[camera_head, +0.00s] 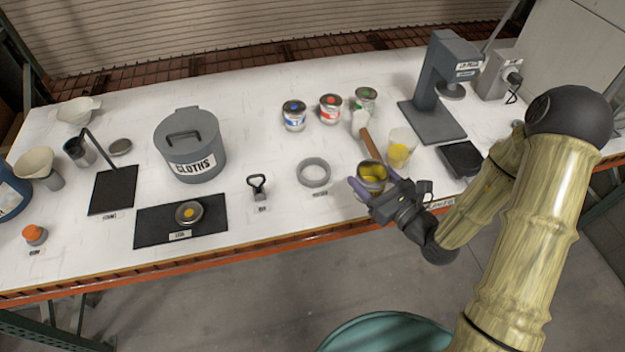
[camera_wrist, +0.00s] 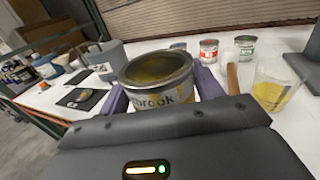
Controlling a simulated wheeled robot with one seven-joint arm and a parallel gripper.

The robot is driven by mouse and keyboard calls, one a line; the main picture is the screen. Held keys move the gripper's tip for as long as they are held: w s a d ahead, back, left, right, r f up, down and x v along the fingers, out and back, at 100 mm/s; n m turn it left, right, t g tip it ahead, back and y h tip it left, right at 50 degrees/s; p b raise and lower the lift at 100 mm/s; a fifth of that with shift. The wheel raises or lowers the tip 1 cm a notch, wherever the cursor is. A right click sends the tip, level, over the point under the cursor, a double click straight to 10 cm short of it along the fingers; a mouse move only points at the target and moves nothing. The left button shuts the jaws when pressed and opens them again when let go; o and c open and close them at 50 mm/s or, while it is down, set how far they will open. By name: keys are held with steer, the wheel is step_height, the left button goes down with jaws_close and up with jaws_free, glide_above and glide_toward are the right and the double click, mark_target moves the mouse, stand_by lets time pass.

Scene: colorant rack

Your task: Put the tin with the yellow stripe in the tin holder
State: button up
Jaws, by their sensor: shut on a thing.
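The tin with the yellow stripe (camera_head: 372,172) is open-topped, with yellow inside. It also shows upright in the wrist view (camera_wrist: 160,98), with part of a printed label facing me. My gripper (camera_head: 374,183) is shut on it, with a purple finger on each side. I cannot tell whether its base touches the table. The tin holder (camera_head: 301,176), a grey ring, lies empty on the table to the left of the held tin.
Three tins with blue (camera_head: 293,116), red (camera_head: 330,108) and green (camera_head: 365,99) marks stand behind. A brush (camera_head: 368,141) and clear cup (camera_head: 401,148) are close to my gripper. A bottle opener (camera_head: 257,187) and lid mat (camera_head: 150,235) are left of the holder.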

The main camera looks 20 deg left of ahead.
steer(key=shift+s+d+f, duration=0.15)
steer(key=shift+s+f, duration=0.05)
steer(key=shift+s, duration=0.05)
steer(key=shift+d+f, duration=0.2)
steer(key=shift+w+d+f+m+t+h, duration=0.4)
steer(key=shift+d+f+m+t+h, duration=0.1)
steer(key=shift+f+t, duration=0.15)
steer(key=w+d+f+m+t+h, duration=0.3)
steer(key=d+f+m+t+h, duration=0.3)
steer(key=d+f, duration=1.2)
step_height(320, 180, down, 3)
steer(key=m+h, duration=0.4)
steer(key=h, duration=0.3)
steer(key=shift+h, duration=0.4)
steer(key=shift+w+r, duration=0.2)
